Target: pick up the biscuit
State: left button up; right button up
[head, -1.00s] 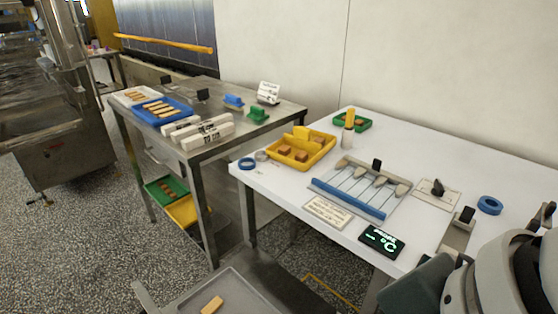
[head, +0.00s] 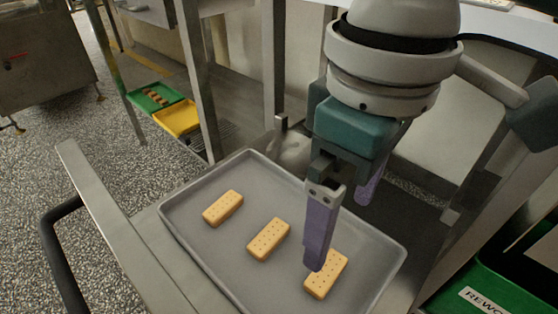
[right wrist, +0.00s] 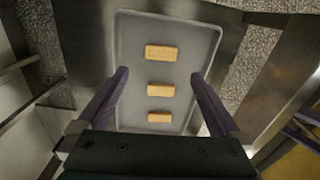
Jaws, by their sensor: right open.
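Three pale, rectangular biscuits with dotted tops lie apart in a row on a grey tray (head: 205,250): a left one (head: 223,208), a middle one (head: 269,239) and a right one (head: 326,274). My right gripper (head: 341,235) points down above the right part of the tray, its purple fingers open with nothing between them. In the head view one finger overlaps the right biscuit. In the right wrist view the far biscuit (right wrist: 161,52), middle biscuit (right wrist: 161,86) and near biscuit (right wrist: 160,118) line up between the spread fingers (right wrist: 160,75). My left gripper is out of view.
The tray sits on a metal cart with a raised edge (head: 120,225) and a black handle (head: 60,260). A green bin (head: 450,297) with a partly visible label stands at lower right. Green (head: 140,98) and yellow (head: 177,118) trays sit on a low shelf behind.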

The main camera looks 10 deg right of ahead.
jog(key=b, duration=0.2)
send_over(327, 270)
jog(key=f, duration=0.4)
jog(key=shift+s+d+f, duration=0.1)
jog(key=shift+d+f, duration=0.1)
jog(key=shift+f, duration=0.15)
notch_tip(327, 270, down, 5)
jog(key=b, duration=0.3)
jog(key=shift+a+f+b, duration=0.15)
jog(key=shift+f+b, duration=0.05)
jog(key=shift+b, duration=0.15)
jog(key=shift+r, duration=0.1)
jog(key=c, duration=0.9)
